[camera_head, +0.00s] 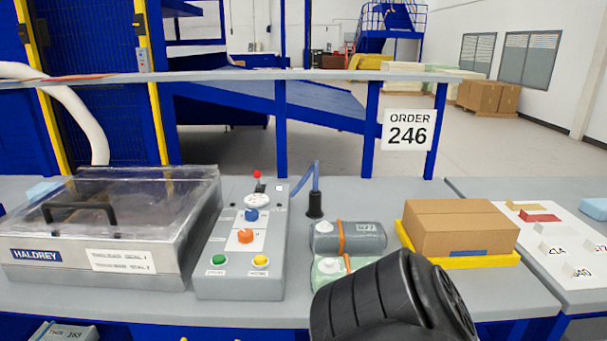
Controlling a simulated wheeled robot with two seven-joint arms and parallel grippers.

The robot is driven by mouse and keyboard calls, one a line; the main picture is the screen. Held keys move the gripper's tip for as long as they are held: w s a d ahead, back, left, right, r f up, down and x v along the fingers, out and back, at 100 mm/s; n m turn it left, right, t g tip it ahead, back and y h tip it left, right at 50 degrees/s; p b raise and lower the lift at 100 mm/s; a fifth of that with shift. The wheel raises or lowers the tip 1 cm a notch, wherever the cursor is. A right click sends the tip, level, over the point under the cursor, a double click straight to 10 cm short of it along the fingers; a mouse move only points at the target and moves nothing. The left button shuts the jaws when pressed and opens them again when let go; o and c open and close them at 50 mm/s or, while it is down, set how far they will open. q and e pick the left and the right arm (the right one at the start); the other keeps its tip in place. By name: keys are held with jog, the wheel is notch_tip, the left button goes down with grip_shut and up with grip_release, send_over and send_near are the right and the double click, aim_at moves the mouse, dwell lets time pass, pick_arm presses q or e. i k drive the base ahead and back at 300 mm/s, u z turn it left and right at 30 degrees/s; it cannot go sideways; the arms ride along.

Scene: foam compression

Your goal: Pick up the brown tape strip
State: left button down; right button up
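A small flat tan-brown strip (522,205) lies on the white board at the right; it looks like the brown tape strip, though it is small in this view. A red strip (540,216) lies just in front of it. A black rounded part of my own arm rises at the bottom centre-right, in front of the counter and well left of the strips. No gripper fingers show on it. My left gripper is out of view.
A cardboard box (461,229) sits in a yellow tray (483,261) left of the white board (570,283). Grey and green rolled bundles (348,240) lie beside a control panel (240,272). A clear-lidded machine (105,225) stands at left. A rail (330,76) crosses behind.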

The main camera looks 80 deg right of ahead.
aim_at(510, 204)
jog(key=k, duration=2.45)
jog(key=z, duration=1)
